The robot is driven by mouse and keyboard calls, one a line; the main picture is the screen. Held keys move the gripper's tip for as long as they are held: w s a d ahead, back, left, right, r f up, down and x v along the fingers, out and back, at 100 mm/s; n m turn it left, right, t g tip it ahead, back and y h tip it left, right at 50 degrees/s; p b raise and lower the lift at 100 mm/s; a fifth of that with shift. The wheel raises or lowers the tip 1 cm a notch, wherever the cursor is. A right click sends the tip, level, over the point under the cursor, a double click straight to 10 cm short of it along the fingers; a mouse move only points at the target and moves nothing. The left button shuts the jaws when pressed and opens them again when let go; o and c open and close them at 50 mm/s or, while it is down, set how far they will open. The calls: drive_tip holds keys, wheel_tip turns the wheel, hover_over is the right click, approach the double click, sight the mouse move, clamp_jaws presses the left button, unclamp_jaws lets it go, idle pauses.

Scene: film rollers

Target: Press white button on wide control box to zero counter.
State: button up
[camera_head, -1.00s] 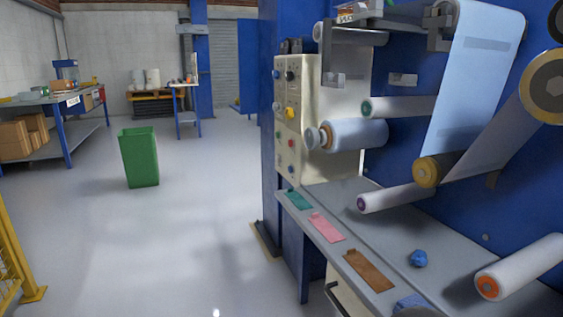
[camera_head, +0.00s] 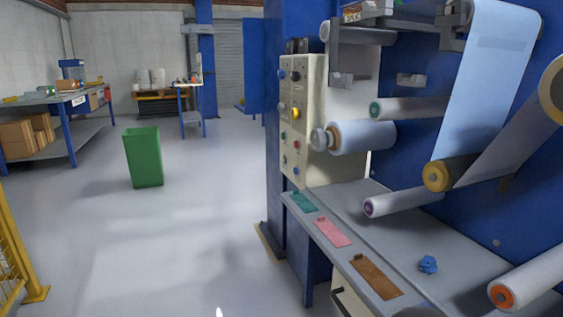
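A cream control box (camera_head: 316,95) is mounted on the blue machine at the centre right. Its left-facing panel carries several small knobs and buttons, among them a yellow one (camera_head: 296,113), a red one (camera_head: 296,146) and blue ones. The panel is seen at a steep angle, and I cannot make out a white button or a counter on it. My gripper is not in view.
Rollers with light blue film (camera_head: 487,70) jut from the machine. A green bin (camera_head: 143,157) stands on open floor; a yellow barrier (camera_head: 15,255) is at left.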

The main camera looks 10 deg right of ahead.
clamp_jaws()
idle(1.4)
